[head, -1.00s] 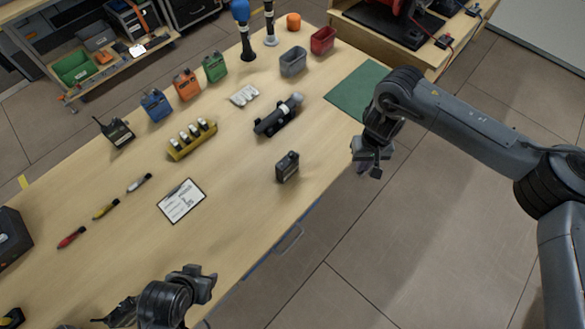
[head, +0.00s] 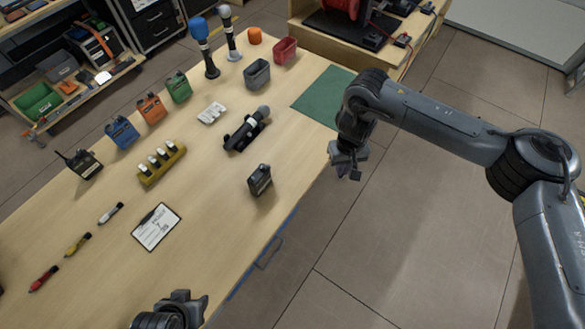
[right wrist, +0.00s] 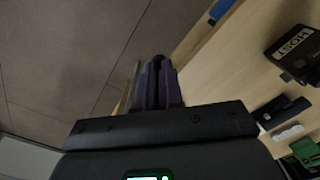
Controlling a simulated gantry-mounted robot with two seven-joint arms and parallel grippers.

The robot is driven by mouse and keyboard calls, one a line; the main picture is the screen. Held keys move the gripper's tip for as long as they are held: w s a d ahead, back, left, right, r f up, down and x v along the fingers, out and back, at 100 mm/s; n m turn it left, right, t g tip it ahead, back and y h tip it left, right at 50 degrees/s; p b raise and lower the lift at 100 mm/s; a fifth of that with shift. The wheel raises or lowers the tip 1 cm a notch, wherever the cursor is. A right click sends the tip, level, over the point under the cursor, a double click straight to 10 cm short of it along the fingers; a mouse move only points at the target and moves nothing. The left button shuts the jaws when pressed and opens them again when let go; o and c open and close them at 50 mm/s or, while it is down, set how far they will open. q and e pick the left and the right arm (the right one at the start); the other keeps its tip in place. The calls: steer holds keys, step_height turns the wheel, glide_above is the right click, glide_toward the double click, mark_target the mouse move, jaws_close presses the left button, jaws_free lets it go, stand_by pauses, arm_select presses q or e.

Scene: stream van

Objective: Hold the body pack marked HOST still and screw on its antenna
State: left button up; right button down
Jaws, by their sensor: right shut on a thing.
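The dark body pack marked HOST (head: 260,180) stands upright near the table's front edge. Its HOST label shows in the right wrist view (right wrist: 293,44), and no antenna shows on it. My right gripper (head: 347,170) is past the table's front edge, right of the pack and apart from it. In the right wrist view its fingers (right wrist: 157,75) are together on a small black piece, seemingly the antenna (right wrist: 158,61), mostly hidden between them. My left gripper (head: 187,301) is at the bottom of the head view, left of and nearer than the pack. Its fingertips do not show clearly.
A microphone in a black cradle (head: 241,137) lies behind the pack. A clipboard (head: 156,227) lies to its left. Another dark pack with an antenna (head: 83,164) and blue, orange and green packs stand further back. Table around the HOST pack is clear.

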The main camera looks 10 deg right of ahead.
arm_select(q)
steer(key=shift+d, duration=0.4)
arm_select(e)
steer(key=shift+d+n, duration=0.4)
steer(key=shift+n, duration=0.1)
arm_select(q)
steer(key=shift+a, duration=0.15)
arm_select(e)
steer(key=n, duration=0.1)
steer(key=a+n, duration=0.1)
steer(key=shift+s+a+n, duration=0.1)
steer(key=shift+s+n, duration=0.2)
arm_select(q)
steer(key=shift+s, duration=0.1)
arm_select(e)
steer(key=w+a+r+n, duration=0.1)
steer(key=a+r+n, duration=0.3)
steer(key=a+n, duration=0.8)
steer(key=w+a+r+n, duration=0.2)
steer(key=a+r+n, duration=0.3)
steer(key=a+n, duration=0.7)
steer(key=shift+w+a+n, duration=0.15)
steer(key=shift+a+n, duration=0.05)
steer(key=shift+n, duration=0.3)
steer(key=shift+f, duration=0.2)
